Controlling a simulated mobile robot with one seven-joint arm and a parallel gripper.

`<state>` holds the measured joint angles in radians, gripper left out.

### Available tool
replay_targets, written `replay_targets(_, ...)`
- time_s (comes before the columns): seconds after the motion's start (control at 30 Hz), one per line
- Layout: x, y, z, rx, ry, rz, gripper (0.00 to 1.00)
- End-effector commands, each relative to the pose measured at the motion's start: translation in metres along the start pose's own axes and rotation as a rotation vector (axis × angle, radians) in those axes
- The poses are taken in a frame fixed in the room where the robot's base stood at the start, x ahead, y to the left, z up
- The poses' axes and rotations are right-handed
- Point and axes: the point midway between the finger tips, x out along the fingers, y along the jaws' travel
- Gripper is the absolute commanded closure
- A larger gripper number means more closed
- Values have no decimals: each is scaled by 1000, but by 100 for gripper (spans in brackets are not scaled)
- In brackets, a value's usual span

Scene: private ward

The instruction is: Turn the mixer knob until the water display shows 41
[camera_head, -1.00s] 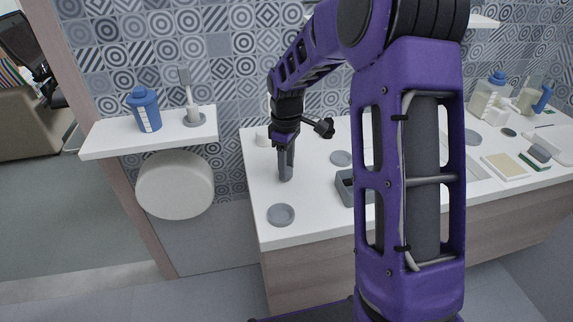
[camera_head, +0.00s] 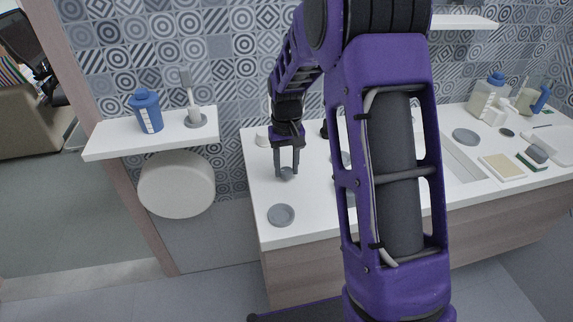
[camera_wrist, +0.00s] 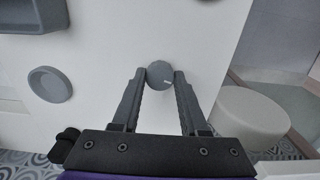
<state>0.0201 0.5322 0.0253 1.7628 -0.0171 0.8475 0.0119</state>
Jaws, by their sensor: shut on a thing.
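The mixer knob (camera_head: 287,174) is a small round grey knob on the white counter, near its left end. In the wrist view the knob (camera_wrist: 160,72) has a small pale mark near its edge. My gripper (camera_head: 287,170) points down at it, one finger on each side. In the wrist view my gripper (camera_wrist: 160,77) is shut on the knob, its fingertips against opposite sides. I cannot make out the water display or any number in either view.
A round grey dish (camera_head: 281,215) lies in front of the knob. Another dish (camera_wrist: 50,84) and a grey tray (camera_wrist: 30,14) are close by. A shelf (camera_head: 108,146) at the left holds a blue-lidded bottle (camera_head: 146,111). The tiled wall (camera_head: 235,80) stands behind the counter.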

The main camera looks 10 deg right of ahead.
Motion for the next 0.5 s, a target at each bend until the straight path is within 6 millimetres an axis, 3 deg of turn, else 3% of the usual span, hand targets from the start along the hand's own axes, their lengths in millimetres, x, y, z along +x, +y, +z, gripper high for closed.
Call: replay_targets(0.5, -1, 0, -1, 312, 3, 0, 100)
